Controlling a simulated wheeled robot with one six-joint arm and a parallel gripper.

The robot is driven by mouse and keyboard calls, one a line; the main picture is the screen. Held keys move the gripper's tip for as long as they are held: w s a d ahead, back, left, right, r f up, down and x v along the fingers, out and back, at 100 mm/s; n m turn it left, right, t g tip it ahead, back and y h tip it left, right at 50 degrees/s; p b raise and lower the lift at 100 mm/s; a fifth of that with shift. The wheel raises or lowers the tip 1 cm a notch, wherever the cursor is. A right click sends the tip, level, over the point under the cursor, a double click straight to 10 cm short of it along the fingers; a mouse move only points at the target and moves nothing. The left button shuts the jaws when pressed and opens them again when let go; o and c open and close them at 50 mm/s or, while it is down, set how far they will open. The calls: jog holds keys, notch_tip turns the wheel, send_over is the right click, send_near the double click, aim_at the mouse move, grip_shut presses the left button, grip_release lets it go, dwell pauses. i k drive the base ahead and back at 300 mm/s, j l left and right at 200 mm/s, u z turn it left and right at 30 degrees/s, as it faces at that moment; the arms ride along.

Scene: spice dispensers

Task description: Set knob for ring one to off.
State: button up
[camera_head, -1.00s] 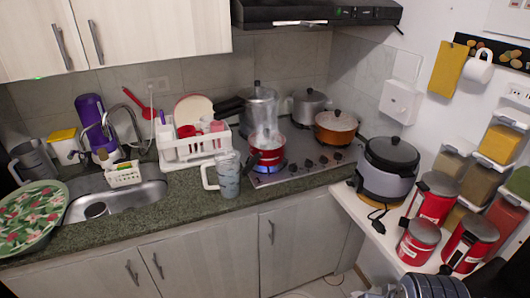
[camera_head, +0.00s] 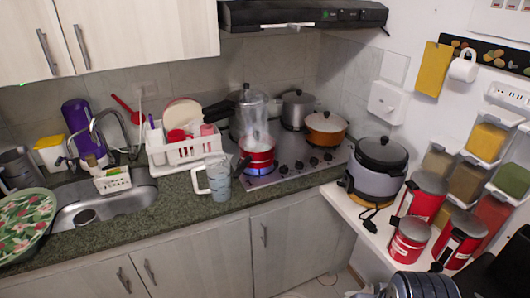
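The stove (camera_head: 262,179) is a grey cooktop set in the counter near the middle of the view. Several small dark knobs (camera_head: 299,165) run along its front right part. Their markings and turn positions are too small to read, and I cannot tell which one belongs to ring one. A red pot (camera_head: 258,158) stands on the front left ring. A blue flame (camera_head: 258,171) burns under it and steam rises above it.
A pressure cooker (camera_head: 247,112), a grey pot (camera_head: 297,111) and an orange pan (camera_head: 325,129) stand behind. A clear pitcher (camera_head: 217,180) stands at the stove's left front. A rice cooker (camera_head: 376,184) and red canisters (camera_head: 424,197) occupy the white shelf at right.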

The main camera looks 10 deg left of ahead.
aim_at(284, 170)
jog(key=i+u, duration=0.4)
jog(key=i, duration=0.5)
